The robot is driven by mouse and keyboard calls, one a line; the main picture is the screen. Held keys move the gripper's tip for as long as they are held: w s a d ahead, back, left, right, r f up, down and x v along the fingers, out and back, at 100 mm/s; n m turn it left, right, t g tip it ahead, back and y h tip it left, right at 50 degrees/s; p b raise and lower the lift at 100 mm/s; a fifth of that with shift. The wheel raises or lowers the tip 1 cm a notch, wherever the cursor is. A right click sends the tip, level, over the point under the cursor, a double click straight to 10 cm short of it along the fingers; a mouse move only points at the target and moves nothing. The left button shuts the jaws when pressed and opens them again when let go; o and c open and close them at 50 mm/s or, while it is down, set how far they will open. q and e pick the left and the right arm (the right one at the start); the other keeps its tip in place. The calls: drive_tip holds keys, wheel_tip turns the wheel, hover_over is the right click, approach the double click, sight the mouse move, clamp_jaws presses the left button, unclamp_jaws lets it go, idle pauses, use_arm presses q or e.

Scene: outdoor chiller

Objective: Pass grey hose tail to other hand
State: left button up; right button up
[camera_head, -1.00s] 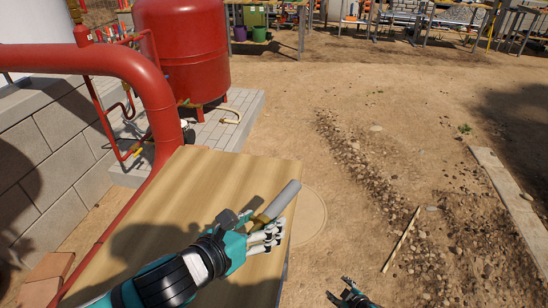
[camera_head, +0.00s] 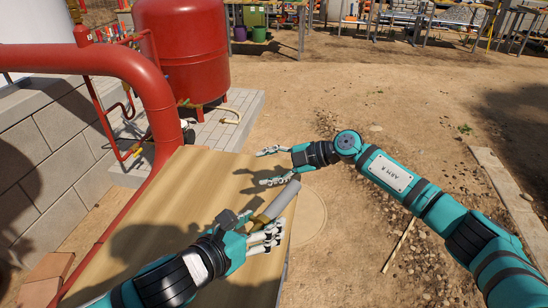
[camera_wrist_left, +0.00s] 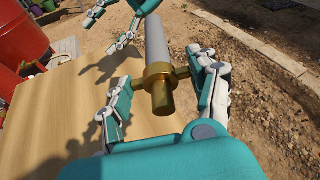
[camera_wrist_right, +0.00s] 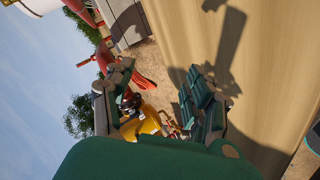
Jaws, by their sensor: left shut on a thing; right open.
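The grey hose tail (camera_head: 281,202) is a grey tube with a brass fitting; in the left wrist view its grey tube (camera_wrist_left: 157,40) points away from me above the brass end (camera_wrist_left: 159,82). My left gripper (camera_head: 258,224) is shut on the brass part and holds the piece tilted above the table's right edge. My right gripper (camera_head: 265,168) is open and empty just beyond the far end of the grey tube, its fingers pointing left. In the right wrist view its spread fingers (camera_wrist_right: 160,95) have no hose tail between them.
The wooden table (camera_head: 185,180) lies under both hands, bare where I see it. A thick red pipe (camera_head: 150,85) and a red tank (camera_head: 180,50) stand beyond it at left, by a block wall (camera_head: 60,130). Open dirt ground (camera_head: 330,90) lies to the right.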

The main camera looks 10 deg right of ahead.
drive_tip(key=s+a+r+n+g+h, duration=0.2)
drive_tip(key=s+a+r+n+g, duration=0.15)
drive_tip(key=s+a+r, duration=0.3)
use_arm(q)
drive_tip(key=shift+r, duration=0.1)
drive_tip(key=shift+s, duration=0.1)
use_arm(e)
wheel_tip(320, 180, up, 8)
drive_tip(key=g+h, duration=0.1)
drive_tip(key=h, duration=0.8)
hover_over(272, 204)
drive_tip(key=shift+h, duration=0.3)
wheel_tip(272, 204, down, 11)
drive_tip(key=shift+f, duration=0.1)
